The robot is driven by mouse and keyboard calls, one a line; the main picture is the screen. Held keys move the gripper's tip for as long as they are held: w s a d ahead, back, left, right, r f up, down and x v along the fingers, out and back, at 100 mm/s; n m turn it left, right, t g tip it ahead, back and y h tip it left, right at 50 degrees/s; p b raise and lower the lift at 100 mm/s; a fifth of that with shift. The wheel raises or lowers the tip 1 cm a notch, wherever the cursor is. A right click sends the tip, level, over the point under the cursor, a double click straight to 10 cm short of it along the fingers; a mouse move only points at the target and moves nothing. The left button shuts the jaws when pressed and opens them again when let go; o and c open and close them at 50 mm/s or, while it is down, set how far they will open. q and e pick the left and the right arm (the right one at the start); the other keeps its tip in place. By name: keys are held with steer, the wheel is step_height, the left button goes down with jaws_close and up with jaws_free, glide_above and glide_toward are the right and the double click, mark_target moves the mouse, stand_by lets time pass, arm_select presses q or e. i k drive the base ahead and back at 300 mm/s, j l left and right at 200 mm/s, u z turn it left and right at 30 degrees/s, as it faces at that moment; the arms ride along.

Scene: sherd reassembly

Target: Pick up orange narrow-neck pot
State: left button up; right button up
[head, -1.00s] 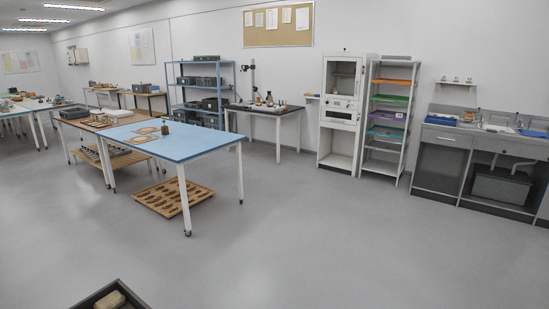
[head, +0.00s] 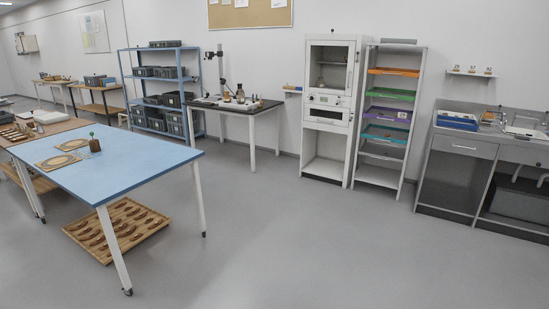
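I cannot make out an orange narrow-neck pot for certain. Several small whitish-brown vessels (head: 471,70) stand on a wall shelf at the right, too small to tell their shape. A small brown container (head: 95,144) with a green top stands on the blue table (head: 130,170). Brown bottles (head: 240,95) stand on the dark bench (head: 262,107) at the back. Neither of my grippers is in view.
A wooden tray of sherds (head: 117,228) sits low under the blue table. A white cabinet (head: 327,165), a rack of coloured trays (head: 381,185) and a sink counter (head: 462,147) line the back wall. The grey floor (head: 300,250) ahead is clear.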

mark_target(226, 98)
steer(key=i, duration=5.75)
steer(key=i+u, duration=0.1)
steer(key=i, duration=0.4)
steer(key=i+l+u, duration=0.1)
steer(key=i, duration=0.4)
steer(key=i+l+u, duration=0.1)
steer(key=i, duration=0.4)
steer(key=i+l+u, duration=0.1)
steer(key=i, duration=0.4)
steer(key=i+l+u, duration=0.35)
steer(key=i, duration=0.15)
steer(key=i+l+u, duration=0.3)
steer(key=i+l, duration=0.05)
steer(key=i, duration=0.1)
